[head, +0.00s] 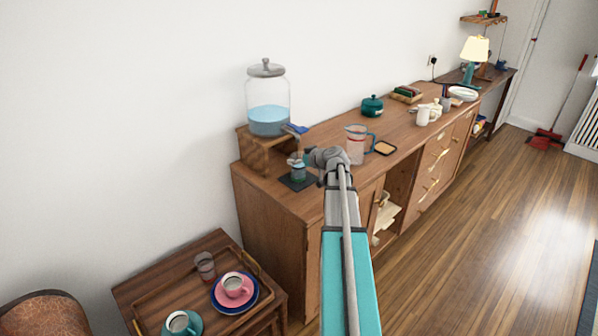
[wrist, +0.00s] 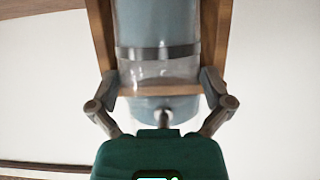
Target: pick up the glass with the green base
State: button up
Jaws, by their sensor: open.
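The glass with the green base (head: 298,172) stands upright on a small dark mat (head: 297,184) at the near end of the sideboard, below the dispenser's blue tap. My gripper (head: 308,158) is at its right side, close to its upper part in the head view, where the fingers are hard to make out. In the wrist view my gripper (wrist: 159,80) is open, with one finger on each side of a clear, bluish cylindrical shape with a grey band. I cannot tell there which parts are the glass and which the dispenser behind, nor whether the fingers touch anything.
A glass dispenser (head: 268,108) with blue liquid stands on a wooden stand (head: 262,158) just behind the glass. A measuring jug (head: 356,147) stands to the right on the sideboard (head: 268,228). A low table carries a tray with cups (head: 233,285) and another glass (head: 205,265).

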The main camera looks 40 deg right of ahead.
jog(key=c, duration=1.1)
jog(key=shift+r, duration=0.1)
jog(key=f+p+v, duration=0.1)
jog(key=v, duration=0.8)
jog(key=s+f+p+v, duration=0.1)
jog(key=f+p+v, duration=0.1)
jog(key=v, duration=0.6)
jog(key=shift+s, duration=0.65)
jog(key=shift+f, duration=0.15)
